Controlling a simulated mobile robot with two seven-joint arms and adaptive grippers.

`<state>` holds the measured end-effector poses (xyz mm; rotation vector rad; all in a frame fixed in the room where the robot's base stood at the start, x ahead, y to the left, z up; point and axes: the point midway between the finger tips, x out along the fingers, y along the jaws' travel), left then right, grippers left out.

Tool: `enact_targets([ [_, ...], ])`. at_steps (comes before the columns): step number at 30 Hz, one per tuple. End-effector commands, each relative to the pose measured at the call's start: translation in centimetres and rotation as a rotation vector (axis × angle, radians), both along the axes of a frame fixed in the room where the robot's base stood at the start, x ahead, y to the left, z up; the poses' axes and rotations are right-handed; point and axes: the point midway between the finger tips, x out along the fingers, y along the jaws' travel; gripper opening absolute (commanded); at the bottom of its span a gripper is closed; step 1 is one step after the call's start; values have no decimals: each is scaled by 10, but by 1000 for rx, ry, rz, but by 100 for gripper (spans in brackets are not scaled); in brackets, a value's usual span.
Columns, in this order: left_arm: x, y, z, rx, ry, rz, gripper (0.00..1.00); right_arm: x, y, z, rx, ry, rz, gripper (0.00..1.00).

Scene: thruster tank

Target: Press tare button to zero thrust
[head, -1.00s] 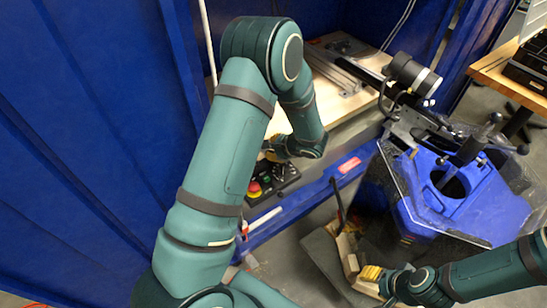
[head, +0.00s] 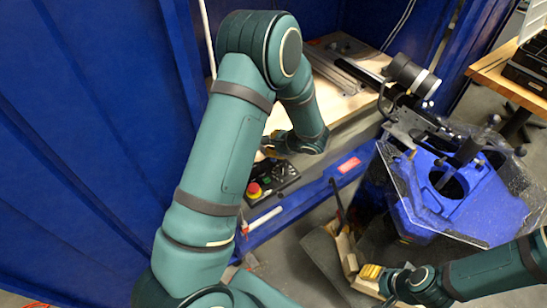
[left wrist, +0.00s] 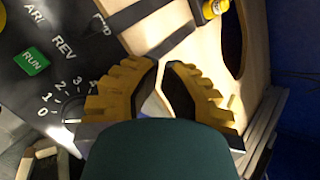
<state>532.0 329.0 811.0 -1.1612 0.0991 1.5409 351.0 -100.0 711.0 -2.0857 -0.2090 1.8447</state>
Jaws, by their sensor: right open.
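The black control panel (head: 284,182) lies below my left gripper in the head view. It carries a red stop button (head: 254,189). In the left wrist view the panel (left wrist: 60,15) shows a green RUN button (left wrist: 32,61), a numbered dial (left wrist: 75,105) and the labels REV and RUN. No button marked tare is readable. My left gripper (head: 266,147) is above the panel's far end; in the wrist view its yellow ribbed fingers (left wrist: 165,68) have a narrow gap between their tips. Nothing is seen between them. My right gripper (head: 366,275) is open at the lower right.
A wooden bench top (head: 340,98) with metal rails lies behind my left arm. A blue stand (head: 440,205) with a clear cover and a black motor (head: 410,75) are at the right. Blue walls (head: 90,120) close off the left. Wooden pieces (head: 346,252) lie near my right gripper.

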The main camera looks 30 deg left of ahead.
Motion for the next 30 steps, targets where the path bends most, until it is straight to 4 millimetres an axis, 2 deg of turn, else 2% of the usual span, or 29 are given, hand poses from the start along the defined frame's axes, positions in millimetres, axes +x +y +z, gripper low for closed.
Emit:
enact_targets([
  [13, 0, 0, 42, 0, -1, 1, 0, 0, 0, 25, 0, 0, 0, 47],
  [30, 0, 0, 43, 0, 0, 0, 0, 0, 0, 25, 0, 0, 0, 47],
])
